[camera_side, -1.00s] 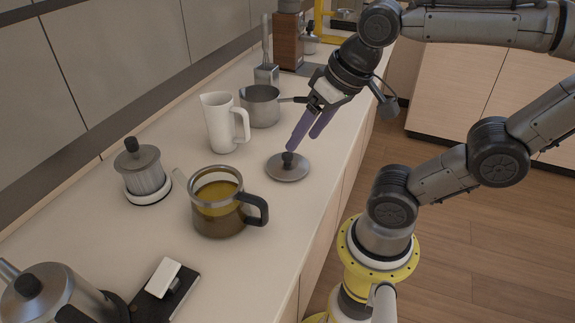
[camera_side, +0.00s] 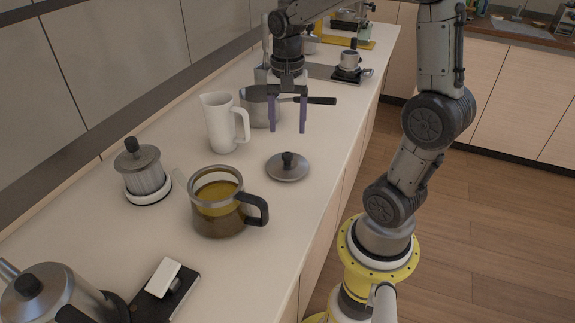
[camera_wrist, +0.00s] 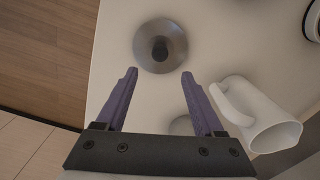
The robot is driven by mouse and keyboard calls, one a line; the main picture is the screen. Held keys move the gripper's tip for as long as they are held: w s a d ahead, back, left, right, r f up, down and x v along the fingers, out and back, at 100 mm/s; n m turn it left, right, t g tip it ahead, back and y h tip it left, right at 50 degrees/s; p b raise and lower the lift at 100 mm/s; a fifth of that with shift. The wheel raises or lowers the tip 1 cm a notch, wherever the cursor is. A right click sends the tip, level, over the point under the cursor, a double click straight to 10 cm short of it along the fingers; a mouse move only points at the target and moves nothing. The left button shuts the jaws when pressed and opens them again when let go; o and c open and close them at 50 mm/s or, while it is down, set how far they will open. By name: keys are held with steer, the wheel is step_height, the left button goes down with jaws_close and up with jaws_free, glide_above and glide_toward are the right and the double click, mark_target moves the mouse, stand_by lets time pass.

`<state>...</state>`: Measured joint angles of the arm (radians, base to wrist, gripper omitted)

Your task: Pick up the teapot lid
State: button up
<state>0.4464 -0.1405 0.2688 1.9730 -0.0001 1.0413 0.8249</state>
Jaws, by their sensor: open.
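The teapot lid (camera_side: 287,169) is a round grey metal disc with a black knob, lying flat on the white counter. It also shows in the wrist view (camera_wrist: 174,54), just beyond my fingertips. My gripper (camera_side: 288,131) has two purple fingers, pointing down, apart and empty. In the side view it hangs above the counter behind the lid, and it does not touch the lid. In the wrist view the gripper (camera_wrist: 159,72) has its fingertips spread about as wide as the lid, with the knob roughly between them. The glass teapot (camera_side: 218,208) holds yellow-brown liquid and has no lid on it.
A white pitcher (camera_side: 222,124) and a saucepan (camera_side: 256,106) stand behind the lid, the pan's handle behind my fingers. A moka-style metal pot (camera_side: 144,178) stands at left, a kettle (camera_side: 40,296) at front left. The counter's right edge is close to the lid.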

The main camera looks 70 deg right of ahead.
mark_target(288, 153)
step_height(288, 153, down, 9)
steer(key=shift+a+f, duration=0.1)
jaws_close()
stand_by(0.7)
